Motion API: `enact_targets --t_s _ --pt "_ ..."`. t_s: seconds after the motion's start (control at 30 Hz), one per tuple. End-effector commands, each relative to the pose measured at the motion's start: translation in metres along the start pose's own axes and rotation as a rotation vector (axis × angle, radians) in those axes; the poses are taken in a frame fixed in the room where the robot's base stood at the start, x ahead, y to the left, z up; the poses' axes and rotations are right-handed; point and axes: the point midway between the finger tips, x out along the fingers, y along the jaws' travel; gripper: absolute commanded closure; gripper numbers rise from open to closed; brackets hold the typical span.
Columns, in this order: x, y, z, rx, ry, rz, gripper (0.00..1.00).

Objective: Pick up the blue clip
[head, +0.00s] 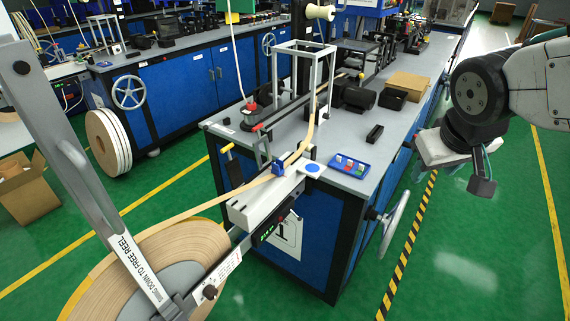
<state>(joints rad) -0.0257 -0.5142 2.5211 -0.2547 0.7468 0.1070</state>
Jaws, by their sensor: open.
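A small blue clip (278,168) sits at the front end of the workbench, on the tan tape where it passes over a pale block. The tape (210,207) runs from the big reel up to the clip and on to the frame behind it. My gripper (482,182) hangs at the right over the green floor aisle, open and empty. It is well apart from the clip, with the bench's right side between them. Its fingers are small and partly hidden by the wrist.
The tape reel (92,280) and a grey lever arm (85,170) fill the lower left. A handwheel (395,224) sticks out right.

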Motion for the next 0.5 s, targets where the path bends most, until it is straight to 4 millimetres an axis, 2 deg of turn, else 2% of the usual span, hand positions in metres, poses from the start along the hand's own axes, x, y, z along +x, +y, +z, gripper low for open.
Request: enact_targets --t_s 0.03,0.1,0.17,0.2,0.27,0.3,0.4,0.5 --pt "0.020 -0.002 -0.026 -0.042 0.059 0.015 0.51" --pt "0.044 -0.011 -0.064 -0.107 0.173 0.015 0.51" --pt "0.062 -0.025 -0.094 -0.170 0.268 -0.007 0.51" --pt "0.075 -0.038 -0.111 -0.213 0.328 -0.035 0.51" --pt "0.092 -0.063 -0.133 -0.280 0.415 -0.095 0.51" --pt "0.103 -0.082 -0.144 -0.320 0.467 -0.148 0.51" --pt "0.124 -0.133 -0.159 -0.412 0.573 -0.305 0.51" --pt "0.138 -0.177 -0.160 -0.476 0.644 -0.466 0.51"
